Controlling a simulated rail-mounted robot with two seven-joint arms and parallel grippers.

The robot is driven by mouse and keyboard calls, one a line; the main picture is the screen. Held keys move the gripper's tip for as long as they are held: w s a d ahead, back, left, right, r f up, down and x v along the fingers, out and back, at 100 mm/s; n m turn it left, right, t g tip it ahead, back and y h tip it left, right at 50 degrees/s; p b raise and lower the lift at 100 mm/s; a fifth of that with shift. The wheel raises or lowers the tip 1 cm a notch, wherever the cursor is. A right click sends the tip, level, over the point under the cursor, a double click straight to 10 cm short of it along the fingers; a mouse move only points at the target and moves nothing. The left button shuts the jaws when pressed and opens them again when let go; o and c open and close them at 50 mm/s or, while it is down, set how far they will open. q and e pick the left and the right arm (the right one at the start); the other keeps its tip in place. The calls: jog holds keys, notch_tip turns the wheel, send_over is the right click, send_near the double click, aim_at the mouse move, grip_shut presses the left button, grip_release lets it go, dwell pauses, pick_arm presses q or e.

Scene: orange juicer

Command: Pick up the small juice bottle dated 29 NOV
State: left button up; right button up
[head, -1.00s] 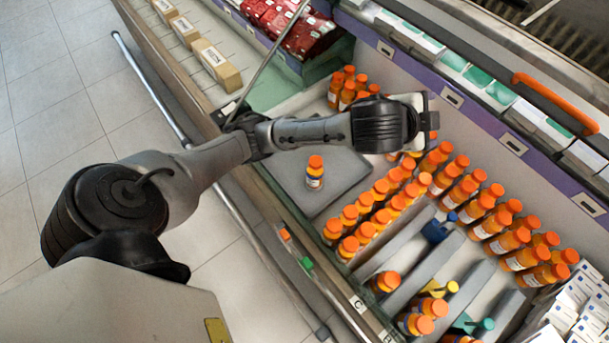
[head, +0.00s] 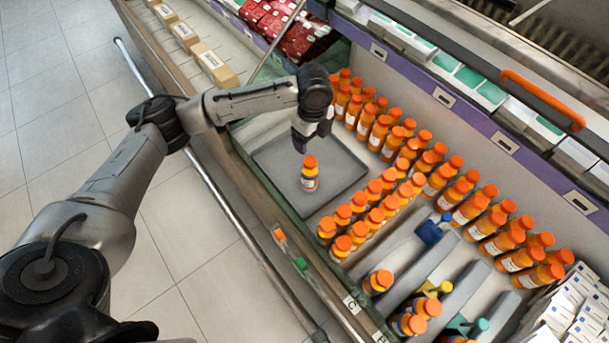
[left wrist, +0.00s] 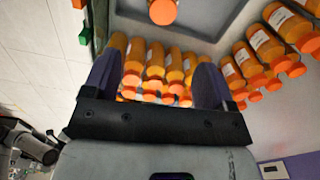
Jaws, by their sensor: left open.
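Small orange juice bottles with orange caps and white labels stand in rows (head: 437,180) in the case. One lone bottle (head: 310,180) stands upright on a grey tray (head: 268,160), its label facing the head camera. The dates are too small to read, so I cannot tell which bottle is dated 29 NOV. My left gripper (head: 303,143) is open and empty, just behind the lone bottle's cap in the head view. In the left wrist view, my open fingers (left wrist: 155,80) frame several row bottles, and one bottle cap (left wrist: 162,12) shows at the top edge by the tray. My right gripper is out of view.
Grey sloped dividers (head: 405,255) hold more bottles and coloured levers, including a blue one (head: 430,232). White cartons (head: 580,305) lie at the lower right. A metal rail (head: 220,205) runs along the case front. The tray around the lone bottle is clear.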

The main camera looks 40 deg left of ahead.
pick_arm(q)
jog(key=m+b, duration=0.1)
jog(key=b, duration=0.2)
send_over(310, 161)
jog(key=f, duration=0.7)
jog(key=shift+s+d+f, duration=0.1)
jog(key=shift+d, duration=0.1)
jog(key=shift+f, duration=0.8)
jog(key=f+b, duration=0.1)
jog(key=f, duration=0.2)
jog(key=f+b, duration=0.1)
jog(key=shift+a+f+b, duration=0.25)
jog(key=shift+b, duration=0.05)
jog(key=shift+f, duration=0.3)
jog(key=shift+c, duration=0.2)
grip_shut()
